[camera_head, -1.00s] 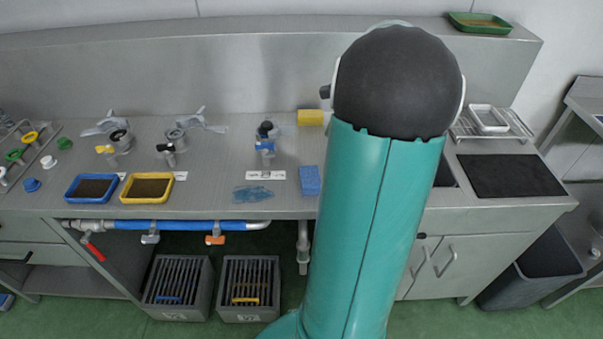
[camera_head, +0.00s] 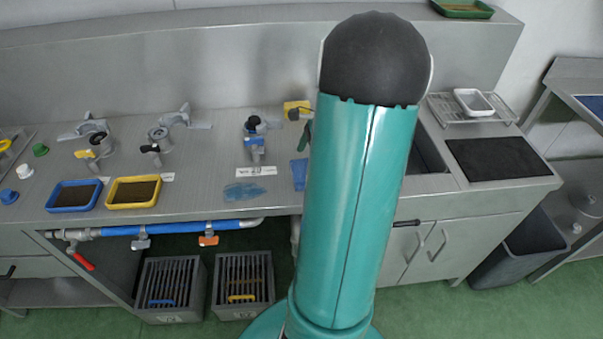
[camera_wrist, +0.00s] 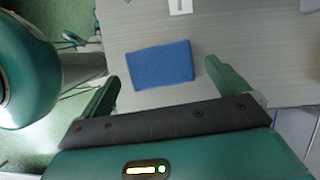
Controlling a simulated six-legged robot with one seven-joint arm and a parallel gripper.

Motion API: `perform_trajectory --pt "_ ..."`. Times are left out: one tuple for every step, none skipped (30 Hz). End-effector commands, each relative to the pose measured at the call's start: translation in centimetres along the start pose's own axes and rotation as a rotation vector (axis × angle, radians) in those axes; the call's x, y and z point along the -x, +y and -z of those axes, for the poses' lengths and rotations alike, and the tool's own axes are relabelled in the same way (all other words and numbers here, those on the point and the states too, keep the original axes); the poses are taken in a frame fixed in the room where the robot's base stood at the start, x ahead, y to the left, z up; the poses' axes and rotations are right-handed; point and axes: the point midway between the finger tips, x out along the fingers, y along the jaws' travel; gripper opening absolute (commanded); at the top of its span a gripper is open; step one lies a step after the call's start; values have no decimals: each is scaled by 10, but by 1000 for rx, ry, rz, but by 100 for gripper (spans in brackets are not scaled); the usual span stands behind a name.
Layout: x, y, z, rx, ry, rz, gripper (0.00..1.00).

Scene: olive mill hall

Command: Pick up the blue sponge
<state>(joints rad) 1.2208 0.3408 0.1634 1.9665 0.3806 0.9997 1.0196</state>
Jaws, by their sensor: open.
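The blue sponge (camera_wrist: 161,65) lies flat on the grey metal counter in the wrist view, just beyond my fingertips and roughly between their lines. In the head view the sponge (camera_head: 299,174) shows only in part, at the left edge of my teal arm, which hides the rest. My gripper (camera_wrist: 158,78) is open and empty, with its two green fingers spread wide on either side of the sponge's near edge. I see no contact between fingers and sponge.
A crumpled blue film (camera_head: 244,193) and a blue-topped fitting (camera_head: 255,143) are to the left. The sink (camera_head: 428,155) is to the right. The counter's front edge (camera_head: 260,211) is close to the sponge.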

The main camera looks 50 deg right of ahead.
Motion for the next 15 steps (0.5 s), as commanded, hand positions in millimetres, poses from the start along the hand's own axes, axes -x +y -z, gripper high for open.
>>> perform_trajectory --pt "-8 1 -1 -2 -2 -3 100" --pt "-12 1 -2 -1 -2 -3 100" --pt "-18 1 -3 -2 -2 -3 100" --pt "-24 1 -5 -2 -2 -3 100" --pt "-28 1 -5 -2 -2 -3 100" --pt "-34 1 -5 -3 -2 -4 100" --pt "-38 0 -5 -2 -2 -3 100" --pt "-41 0 -6 -2 -1 -2 100" --pt "-44 0 -6 -1 -2 -1 100" --pt "-45 -1 -6 -1 -1 -1 100" --pt "-46 -1 -6 -1 -1 0 100" --pt "-46 -1 -6 -1 -1 0 100" --pt "-46 -1 -6 -1 0 1 100" --pt "-46 -1 -6 -1 0 1 100" --pt "-46 -1 -6 -1 0 1 100"
